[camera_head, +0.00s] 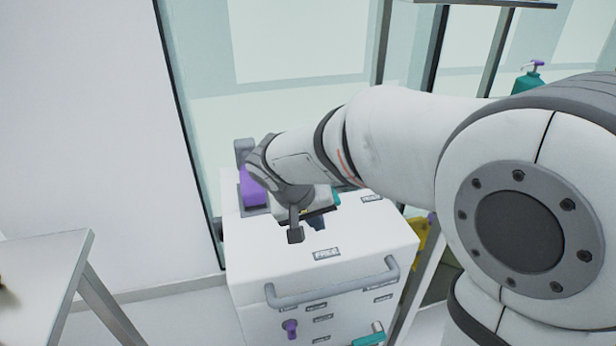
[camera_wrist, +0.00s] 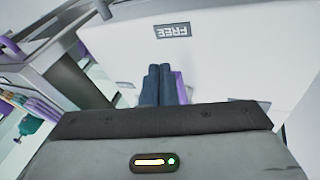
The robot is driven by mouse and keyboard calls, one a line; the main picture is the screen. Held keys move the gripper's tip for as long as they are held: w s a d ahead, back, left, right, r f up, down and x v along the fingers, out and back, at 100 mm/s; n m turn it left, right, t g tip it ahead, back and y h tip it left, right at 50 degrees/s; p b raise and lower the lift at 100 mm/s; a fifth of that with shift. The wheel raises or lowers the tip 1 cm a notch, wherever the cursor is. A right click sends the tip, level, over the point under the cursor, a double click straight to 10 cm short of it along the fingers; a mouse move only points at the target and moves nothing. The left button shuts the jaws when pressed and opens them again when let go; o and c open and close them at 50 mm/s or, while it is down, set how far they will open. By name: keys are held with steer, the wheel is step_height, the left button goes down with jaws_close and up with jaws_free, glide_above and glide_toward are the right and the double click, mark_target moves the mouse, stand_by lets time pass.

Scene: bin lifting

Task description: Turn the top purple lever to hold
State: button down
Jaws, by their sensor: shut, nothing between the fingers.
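My gripper (camera_head: 317,223) points down over the top of a white cabinet (camera_head: 262,262), with its dark fingers together and empty. In the wrist view my gripper (camera_wrist: 161,72) shows its two closed fingers side by side. A thin purple part, seemingly the top purple lever (camera_wrist: 179,88), shows just right of the fingers and is mostly hidden behind them. I cannot tell whether they touch. A label reading FREE (camera_wrist: 173,31) appears upside down beyond the fingertips. The head view shows a label (camera_head: 326,253) on the cabinet top, too small to read.
A purple block (camera_head: 252,188) stands at the cabinet's back left. A grey handle (camera_head: 333,293) runs along the front edge. Below it are another purple lever (camera_head: 290,328) and a teal lever (camera_head: 370,336). A table (camera_head: 45,262) is at left; a glass panel is behind.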

steer(key=w+a+r+t, duration=0.1)
steer(key=w+a, duration=0.3)
steer(key=a, duration=0.6)
steer(key=shift+a+n+t+p, duration=0.3)
steer(key=shift+a+t+p, duration=0.1)
steer(key=shift+t, duration=0.4)
steer(key=shift+w+h, duration=0.1)
steer(key=shift+h, duration=0.2)
steer(key=b+x, duration=0.1)
steer(key=x, duration=0.8)
steer(key=shift+w+d+f, duration=0.1)
steer(key=shift+d+f, duration=0.1)
steer(key=shift+f, duration=0.05)
steer(key=shift+w+d, duration=0.3)
steer(key=shift+d, duration=0.65)
steer(key=shift+w+d, duration=0.3)
steer(key=shift+d, duration=0.7)
